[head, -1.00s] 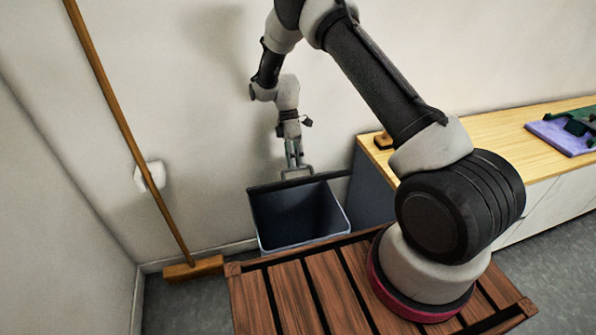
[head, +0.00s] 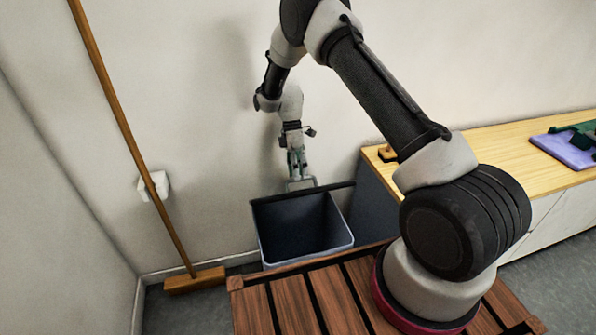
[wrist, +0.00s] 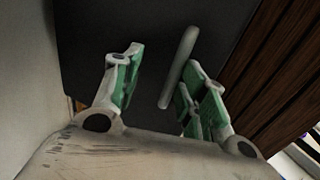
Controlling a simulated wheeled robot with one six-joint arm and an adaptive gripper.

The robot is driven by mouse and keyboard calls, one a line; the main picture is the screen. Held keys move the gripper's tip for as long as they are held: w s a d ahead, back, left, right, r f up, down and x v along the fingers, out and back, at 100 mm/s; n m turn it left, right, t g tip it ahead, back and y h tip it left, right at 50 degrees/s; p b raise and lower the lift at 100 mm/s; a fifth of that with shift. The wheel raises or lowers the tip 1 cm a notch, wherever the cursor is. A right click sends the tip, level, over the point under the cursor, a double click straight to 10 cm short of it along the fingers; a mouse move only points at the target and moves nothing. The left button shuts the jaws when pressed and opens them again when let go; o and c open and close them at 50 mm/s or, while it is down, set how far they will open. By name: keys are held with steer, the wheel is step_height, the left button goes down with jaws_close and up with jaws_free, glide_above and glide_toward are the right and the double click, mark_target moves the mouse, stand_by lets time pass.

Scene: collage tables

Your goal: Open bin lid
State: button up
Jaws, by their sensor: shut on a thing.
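The bin (head: 347,238) is a dark blue-grey box with a pale rim, against the wall beyond the wooden slats. Its dark interior is visible from above. The dark lid (head: 325,189) stands raised at the bin's back edge, seen nearly edge-on. A grey loop handle (head: 303,184) sticks up from the lid. My gripper (head: 298,173) reaches down from above and is shut on the handle. In the wrist view the handle (wrist: 180,68) shows as a bar between the green-padded fingers (wrist: 160,90), in front of the dark lid (wrist: 85,45).
A broom (head: 128,150) leans on the wall at left, beside a white wall box (head: 154,186). A wooden-topped cabinet (head: 470,150) stands right of the bin, with a purple mat (head: 565,150) on it. The wooden slats (head: 296,300) lie in front of the bin.

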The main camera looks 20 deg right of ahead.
step_height(320, 180, up, 10)
stand_by(0.6)
